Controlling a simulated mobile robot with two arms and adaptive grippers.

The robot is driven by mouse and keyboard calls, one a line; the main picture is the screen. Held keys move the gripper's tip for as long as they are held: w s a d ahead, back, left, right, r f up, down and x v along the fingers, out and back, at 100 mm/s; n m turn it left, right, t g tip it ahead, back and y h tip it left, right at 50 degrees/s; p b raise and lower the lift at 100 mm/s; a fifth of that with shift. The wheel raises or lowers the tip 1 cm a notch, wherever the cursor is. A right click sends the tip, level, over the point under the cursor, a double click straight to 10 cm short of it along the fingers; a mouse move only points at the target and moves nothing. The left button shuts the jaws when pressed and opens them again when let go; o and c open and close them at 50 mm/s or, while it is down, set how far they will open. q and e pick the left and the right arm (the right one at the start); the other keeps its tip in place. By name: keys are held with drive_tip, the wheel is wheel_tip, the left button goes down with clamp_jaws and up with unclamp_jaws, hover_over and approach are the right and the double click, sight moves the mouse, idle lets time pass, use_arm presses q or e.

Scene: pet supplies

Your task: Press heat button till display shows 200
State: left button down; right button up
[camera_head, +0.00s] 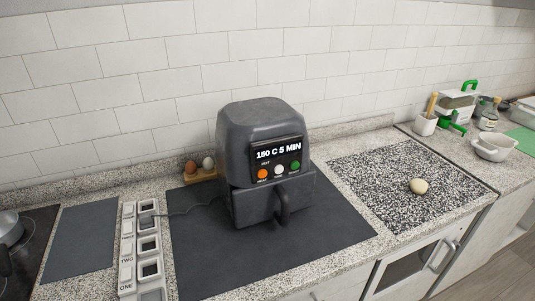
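A dark grey air fryer (240,131) stands upright on a dark mat (204,262) in the middle of the counter. Its display (278,149) reads "150 C 5 MIN". Below the display are an orange button (262,174), a white button (279,170) and a green button (295,165). The drawer handle (283,207) sticks out at the front. Neither of my grippers is in view.
A white socket strip (128,262) with a dark cable stands left of the fryer. Eggs in a wooden holder (201,176) sit behind it. A pot (10,229) is at far left. A speckled board (375,175) bears a pale round item (418,186). Bowls (493,147) stand right.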

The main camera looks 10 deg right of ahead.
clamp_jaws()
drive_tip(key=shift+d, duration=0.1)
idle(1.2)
